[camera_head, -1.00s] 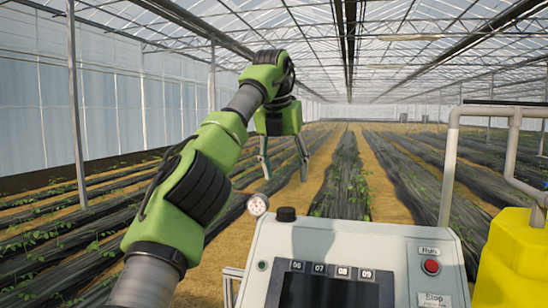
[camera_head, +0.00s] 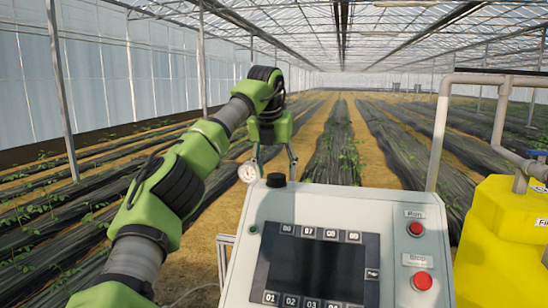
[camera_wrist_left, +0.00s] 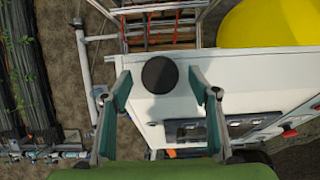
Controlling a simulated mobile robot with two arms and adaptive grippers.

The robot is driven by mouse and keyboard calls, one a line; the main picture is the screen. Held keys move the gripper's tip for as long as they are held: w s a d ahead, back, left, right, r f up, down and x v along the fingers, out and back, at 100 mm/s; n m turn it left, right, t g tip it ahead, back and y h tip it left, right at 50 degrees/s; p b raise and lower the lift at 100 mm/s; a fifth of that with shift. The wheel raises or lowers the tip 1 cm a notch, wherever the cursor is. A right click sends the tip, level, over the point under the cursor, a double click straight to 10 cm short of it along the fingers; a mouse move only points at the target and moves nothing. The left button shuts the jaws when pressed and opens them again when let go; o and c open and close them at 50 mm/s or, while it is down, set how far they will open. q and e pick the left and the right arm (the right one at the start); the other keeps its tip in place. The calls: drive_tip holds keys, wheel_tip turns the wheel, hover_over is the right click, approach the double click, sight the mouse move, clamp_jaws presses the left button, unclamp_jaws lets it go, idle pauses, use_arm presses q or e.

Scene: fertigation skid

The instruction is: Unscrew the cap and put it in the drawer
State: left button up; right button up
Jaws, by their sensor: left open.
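The black round cap (camera_head: 276,180) stands on the top edge of the light grey control cabinet (camera_head: 395,200). In the left wrist view the cap (camera_wrist_left: 160,75) shows as a dark disc from above. My left gripper (camera_head: 275,170) is open, pointing down, just above or behind the cap in the head view. In the wrist view its two fingers (camera_wrist_left: 160,77) lie left and right of the cap, with a clear gap on each side. I see no drawer that I can identify. My right gripper is not in view.
A round gauge (camera_head: 249,172) is left of the cap. Screen (camera_head: 316,270), Run and Stop red buttons (camera_head: 422,281) are on the cabinet front. A yellow tank (camera_head: 505,240) and grey pipes (camera_head: 440,130) stand right. An open frame with reddish strips (camera_wrist_left: 165,28) lies beyond the cabinet.

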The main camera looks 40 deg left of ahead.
use_arm(q)
drive_tip(key=shift+a+f, duration=0.1)
drive_tip(key=shift+f, duration=0.25)
drive_tip(key=shift+w, duration=0.1)
drive_tip(key=c, duration=1.1)
drive_tip(key=shift+n+y, duration=0.5)
drive_tip(key=shift+n, duration=1)
drive_tip(key=shift+c, duration=0.2)
drive_tip(key=shift+w+n+g, duration=0.1)
drive_tip(key=shift+n+g, duration=0.4)
drive_tip(key=shift+n, duration=0.2)
drive_tip(key=shift+n+y, duration=0.4)
drive_tip(key=shift+n, duration=0.4)
